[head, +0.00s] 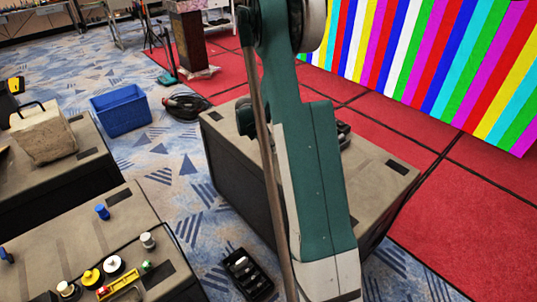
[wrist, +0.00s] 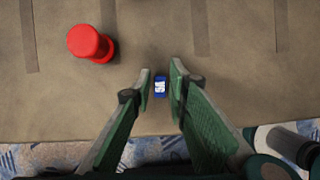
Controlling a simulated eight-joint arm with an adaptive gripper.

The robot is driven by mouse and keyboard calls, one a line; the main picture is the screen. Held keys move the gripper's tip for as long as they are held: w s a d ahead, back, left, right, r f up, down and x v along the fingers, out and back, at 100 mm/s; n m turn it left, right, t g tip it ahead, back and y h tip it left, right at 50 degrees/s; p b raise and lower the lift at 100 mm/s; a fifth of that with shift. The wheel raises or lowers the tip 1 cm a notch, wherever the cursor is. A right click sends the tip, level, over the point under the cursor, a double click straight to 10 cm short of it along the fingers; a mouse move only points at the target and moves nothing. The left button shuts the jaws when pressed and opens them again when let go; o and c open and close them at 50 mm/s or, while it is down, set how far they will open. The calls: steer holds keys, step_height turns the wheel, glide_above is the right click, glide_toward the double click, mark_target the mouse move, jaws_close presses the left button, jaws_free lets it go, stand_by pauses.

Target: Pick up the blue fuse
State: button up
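A small blue fuse (wrist: 160,87) with white marking lies on the brown case top (wrist: 235,75) in the wrist view. My gripper (wrist: 160,84) is open, with one green finger on each side of the fuse. A gap shows between the fuse and each fingertip; their height above the case top is hard to judge. In the head view my gripper is not visible. A small blue cylinder (head: 102,212) stands on the case at the lower left there; I cannot tell whether it is the same fuse.
A red spool-shaped thing (wrist: 90,43) lies left of my gripper. Carpet (wrist: 60,155) shows past the case edge. In the head view, several small parts, including a yellow knob (head: 92,277), crowd the near case. A black tray (head: 247,274) and a blue bin (head: 121,111) are on the floor.

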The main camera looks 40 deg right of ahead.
steer(key=shift+c, duration=0.2)
steer(key=c, duration=0.4)
stand_by(0.3)
steer(key=shift+r+p, duration=1.15)
steer(key=shift+r, duration=3.85)
